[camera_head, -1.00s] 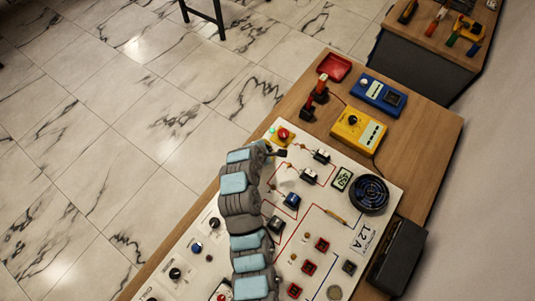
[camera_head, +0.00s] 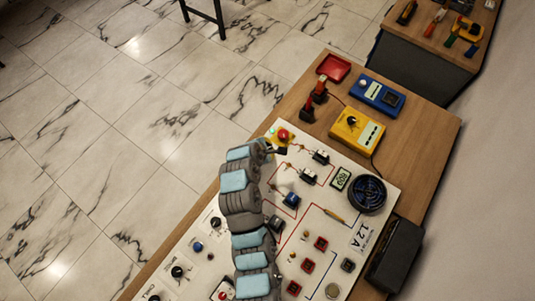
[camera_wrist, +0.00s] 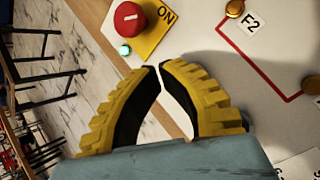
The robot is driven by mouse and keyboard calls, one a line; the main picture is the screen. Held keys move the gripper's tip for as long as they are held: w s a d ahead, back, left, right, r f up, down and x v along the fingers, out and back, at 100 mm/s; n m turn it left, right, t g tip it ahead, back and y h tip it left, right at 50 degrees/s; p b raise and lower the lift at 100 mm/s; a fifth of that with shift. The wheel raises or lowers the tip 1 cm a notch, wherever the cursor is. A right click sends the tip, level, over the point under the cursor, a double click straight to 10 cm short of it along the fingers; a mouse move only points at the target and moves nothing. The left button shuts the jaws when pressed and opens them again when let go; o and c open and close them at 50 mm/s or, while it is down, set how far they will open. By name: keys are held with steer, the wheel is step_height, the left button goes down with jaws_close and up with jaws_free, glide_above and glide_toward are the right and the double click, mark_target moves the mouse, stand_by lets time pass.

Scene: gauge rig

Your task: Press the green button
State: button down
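The small round green button (camera_head: 271,132) glows at the far left corner of the white panel, beside a red knob (camera_head: 283,134) on a yellow plate. In the wrist view the green button (camera_wrist: 124,50) sits just below the red knob (camera_wrist: 129,17), left of the plate marked ON. My gripper (camera_head: 279,150) is close to that corner, on the near side of the knob. In the wrist view the tips of my gripper (camera_wrist: 160,67) nearly meet, with nothing between them. They appear below and right of the green button, apart from it in the picture.
The white panel (camera_head: 310,219) carries switches, knobs, a small display and a round black fan (camera_head: 367,194). A yellow meter (camera_head: 357,130), a blue meter (camera_head: 378,94) and a red tray (camera_head: 334,67) lie beyond it on the wooden bench. Tiled floor is at left.

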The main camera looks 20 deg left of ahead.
steer(key=shift+r+p, duration=1.25)
steer(key=shift+r, duration=1.05)
steer(key=shift+w, duration=0.1)
